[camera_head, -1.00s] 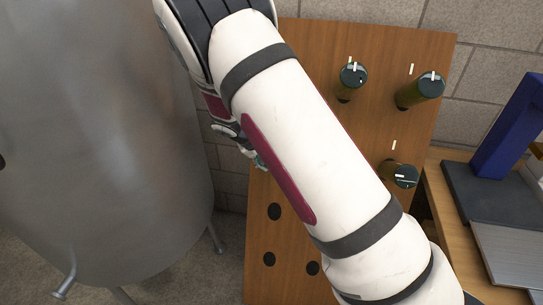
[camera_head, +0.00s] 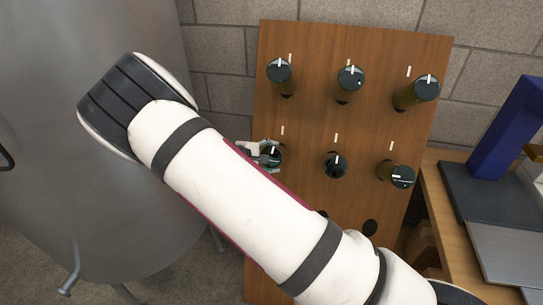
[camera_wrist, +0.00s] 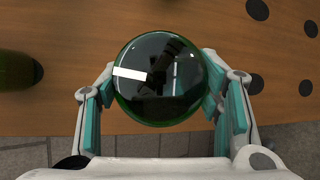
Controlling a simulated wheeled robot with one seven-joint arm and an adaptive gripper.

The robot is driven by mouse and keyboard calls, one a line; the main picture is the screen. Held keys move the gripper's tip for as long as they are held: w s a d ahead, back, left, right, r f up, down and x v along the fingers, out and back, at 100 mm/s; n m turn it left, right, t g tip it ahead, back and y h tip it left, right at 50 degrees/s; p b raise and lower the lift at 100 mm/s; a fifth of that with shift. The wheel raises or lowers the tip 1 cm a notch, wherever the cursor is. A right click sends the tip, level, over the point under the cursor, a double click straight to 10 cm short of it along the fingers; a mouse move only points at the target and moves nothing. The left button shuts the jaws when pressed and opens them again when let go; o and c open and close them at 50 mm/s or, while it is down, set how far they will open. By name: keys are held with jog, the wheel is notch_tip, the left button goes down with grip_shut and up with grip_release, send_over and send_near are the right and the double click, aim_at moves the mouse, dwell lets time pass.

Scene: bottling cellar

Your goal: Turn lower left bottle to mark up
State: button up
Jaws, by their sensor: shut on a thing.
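The lower left bottle (camera_head: 265,161) sits neck-in in the wooden board, its dark green base facing out. My gripper (camera_head: 261,151) is around it, coming from the left. In the wrist view my gripper (camera_wrist: 160,100) has a teal-padded finger on each side of the bottle base (camera_wrist: 160,95), shut on it. The bottle's white mark (camera_wrist: 130,74) runs from the left rim inward, toward the side of the board where another bottle stands. In the head view the mark (camera_head: 274,150) looks near the top of the base. A white board tick (camera_head: 282,130) is above it.
The board (camera_head: 310,115) holds other bottles: upper left (camera_head: 279,72), upper middle (camera_head: 351,79), upper right (camera_head: 425,89), lower middle (camera_head: 335,166) and lower right (camera_head: 402,178), whose mark lies sideways. A steel tank (camera_head: 90,210) stands left; a bench (camera_head: 450,230) stands right.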

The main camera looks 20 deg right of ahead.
jog(key=shift+n, duration=0.6)
jog(key=shift+t, duration=0.3)
jog(key=o, duration=1.2)
jog(key=shift+c, duration=0.2)
jog(key=v, duration=1.2)
jog(key=shift+a+f, duration=0.15)
jog(key=shift+f, duration=0.05)
